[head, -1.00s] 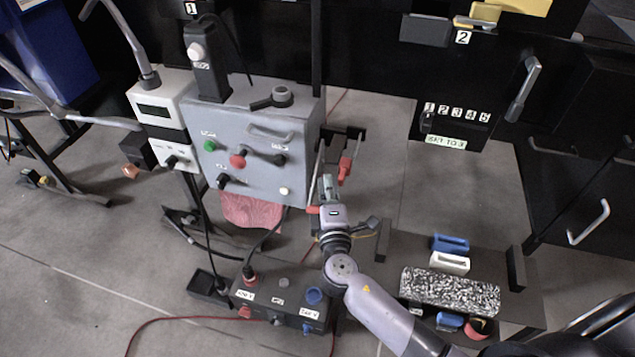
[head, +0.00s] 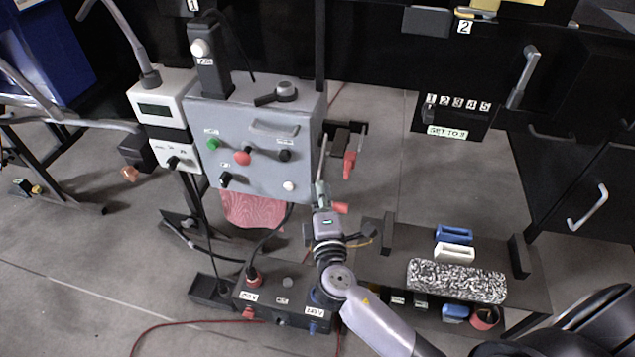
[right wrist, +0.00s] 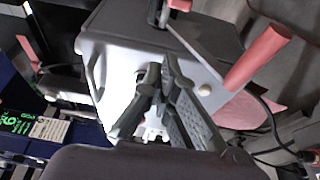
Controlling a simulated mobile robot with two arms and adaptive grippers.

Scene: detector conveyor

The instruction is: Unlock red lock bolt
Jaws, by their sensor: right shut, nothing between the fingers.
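A red bolt handle (head: 349,164) hangs from a dark bracket at the right side of the grey control box (head: 262,180). A second red handle (head: 340,208) shows lower, just right of my right gripper (head: 321,190). My right gripper is shut and empty, beside the box's lower right edge. In the right wrist view its closed fingers (right wrist: 160,105) point at the box, and a large red handle (right wrist: 258,55) lies to their right, apart from them. I cannot tell whether the fingertips touch anything. My left gripper is not in view.
A black socket box (head: 282,297) with cables stands below my right gripper. A dark bench (head: 390,262) holds blue and white blocks and a speckled bar (head: 457,281) at the right. A red cloth (head: 253,209) hangs under the control box. Floor is clear right of the bracket.

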